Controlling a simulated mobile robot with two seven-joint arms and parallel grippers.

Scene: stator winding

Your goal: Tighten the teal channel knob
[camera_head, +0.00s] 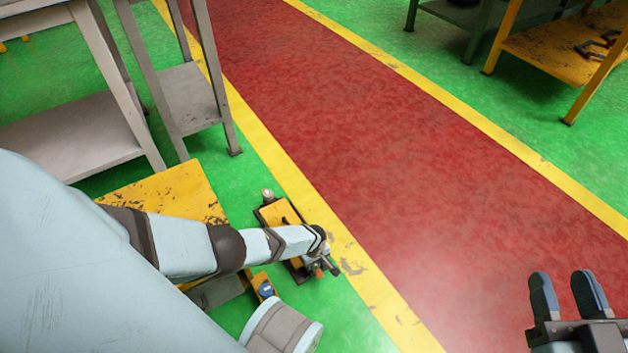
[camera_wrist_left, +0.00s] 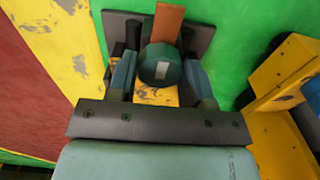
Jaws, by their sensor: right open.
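The teal channel knob (camera_wrist_left: 160,66), round with a pale mark on its face, shows in the left wrist view. My left gripper (camera_wrist_left: 160,82) has one finger on each side of the knob, very close to it; I cannot tell whether they touch it. An orange bar (camera_wrist_left: 168,22) stands behind the knob on a dark plate (camera_wrist_left: 202,28). In the head view my left gripper (camera_head: 320,265) is low over a yellow and dark fixture (camera_head: 283,213), and the knob cannot be made out there. My right gripper (camera_head: 568,296) is open and empty over the red floor.
A worn yellow surface (camera_head: 180,192) lies beside the fixture, with a small yellow block (camera_head: 261,283) nearer me. Grey metal racks (camera_head: 188,95) stand at the upper left and a yellow bench (camera_head: 568,52) at the upper right. The red walkway (camera_head: 400,150) is clear.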

